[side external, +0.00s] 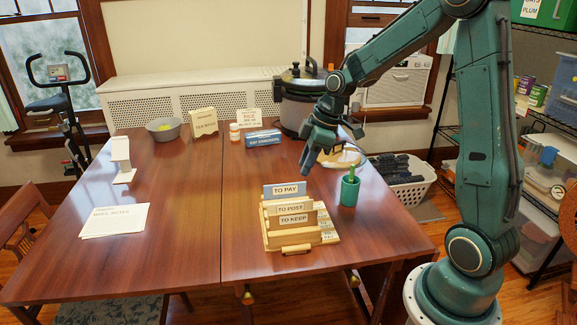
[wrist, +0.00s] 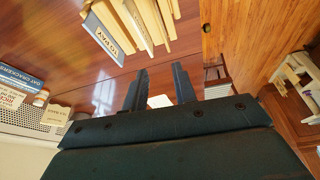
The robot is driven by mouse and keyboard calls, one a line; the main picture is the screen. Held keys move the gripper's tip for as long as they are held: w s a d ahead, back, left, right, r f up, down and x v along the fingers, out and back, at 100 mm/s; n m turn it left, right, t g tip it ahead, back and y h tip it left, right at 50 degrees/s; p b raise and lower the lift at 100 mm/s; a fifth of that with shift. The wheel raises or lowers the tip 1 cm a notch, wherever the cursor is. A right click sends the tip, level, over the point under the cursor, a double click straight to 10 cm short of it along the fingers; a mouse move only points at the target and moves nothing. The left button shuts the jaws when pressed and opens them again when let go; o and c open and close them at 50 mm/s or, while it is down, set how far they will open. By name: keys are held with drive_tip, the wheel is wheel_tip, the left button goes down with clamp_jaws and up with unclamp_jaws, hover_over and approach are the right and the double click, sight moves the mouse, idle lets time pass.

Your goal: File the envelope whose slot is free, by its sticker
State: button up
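A pale wooden letter rack (side external: 290,238) stands on the table. Upright pieces in it read TO PAY (side external: 285,190), blue-grey at the back, TO POST (side external: 290,209) and TO KEEP (side external: 293,219) in front. Small labelled pieces (side external: 329,235) sit at its right side; their text is too small to read surely. The TO PAY piece (wrist: 104,32) also shows in the wrist view. I cannot make out a stickered envelope for certain. My gripper (wrist: 159,85) is open, fingers apart, with nothing held between them. In the side view it hangs above the table, behind the rack.
A green cup (side external: 349,191) stands right of the rack. A printed sheet (side external: 115,220) and a white stand (side external: 122,160) are at left. A bowl (side external: 163,129), a cracker box (side external: 263,139) and a large cooker (side external: 300,98) are at the back. The table's left middle is clear.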

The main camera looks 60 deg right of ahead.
drive_tip(key=s+a+r+m+t+h, duration=0.1)
drive_tip(key=s+a+r+m+h, duration=0.15)
drive_tip(key=s+a+r, duration=0.65)
drive_tip(key=s+a+r+m, duration=0.1)
drive_tip(key=s+m, duration=0.1)
drive_tip(key=s, duration=0.4)
drive_tip(key=s+a+r+m+t, duration=0.1)
drive_tip(key=s+m, duration=0.2)
drive_tip(key=s, duration=0.3)
drive_tip(key=shift+s+r, duration=0.2)
drive_tip(key=shift+r, duration=0.2)
